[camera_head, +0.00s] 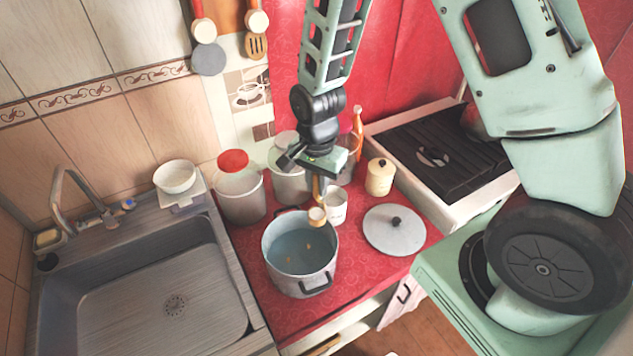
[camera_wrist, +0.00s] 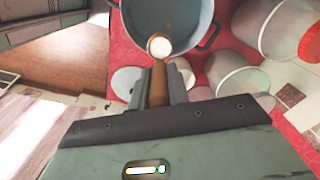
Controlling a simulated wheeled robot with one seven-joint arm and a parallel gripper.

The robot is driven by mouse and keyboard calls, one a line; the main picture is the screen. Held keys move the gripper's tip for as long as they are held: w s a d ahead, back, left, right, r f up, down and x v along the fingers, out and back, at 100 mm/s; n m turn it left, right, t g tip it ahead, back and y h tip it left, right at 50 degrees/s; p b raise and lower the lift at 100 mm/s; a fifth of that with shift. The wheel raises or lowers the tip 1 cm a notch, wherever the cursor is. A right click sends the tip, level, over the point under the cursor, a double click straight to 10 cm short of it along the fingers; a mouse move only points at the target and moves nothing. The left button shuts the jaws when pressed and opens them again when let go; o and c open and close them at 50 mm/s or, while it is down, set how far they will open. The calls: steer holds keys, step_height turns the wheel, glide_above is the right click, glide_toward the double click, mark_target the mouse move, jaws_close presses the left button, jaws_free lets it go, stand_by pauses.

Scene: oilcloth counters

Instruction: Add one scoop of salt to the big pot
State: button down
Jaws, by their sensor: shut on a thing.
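The big pot (camera_head: 299,283) is grey with dark side handles. It stands open on the red counter, and a few small orange specks show inside its blue-grey interior. My gripper (camera_head: 318,188) is shut on the wooden handle of a small scoop (camera_head: 317,216) and points down. The scoop's round head is at the pot's back rim in the head view. In the wrist view, the handle (camera_wrist: 159,82) runs between the fingers, and the whitish scoop head (camera_wrist: 159,46) overlaps the near part of the pot (camera_wrist: 165,14). Whether the white is salt, I cannot tell for sure.
A white mug (camera_head: 337,208) stands close behind the pot. A pot lid (camera_head: 393,231) lies to its right. A cream lidded jar (camera_head: 380,178), a red-topped canister (camera_head: 241,197) and another canister (camera_head: 288,184) stand behind. The sink (camera_head: 150,290) is left, the stove (camera_head: 435,150) right.

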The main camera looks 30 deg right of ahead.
steer(key=shift+a+f, duration=0.1)
steer(key=a+f+h+b, duration=0.1)
steer(key=a+f+h, duration=0.1)
steer(key=a+f, duration=0.2)
steer(key=shift+a+f, duration=0.25)
steer(key=shift+a, duration=0.05)
stand_by(0.4)
steer(key=shift+a+f+h+p, duration=0.2)
steer(key=shift+a+h+p, duration=1)
steer(key=shift+a+h, duration=0.45)
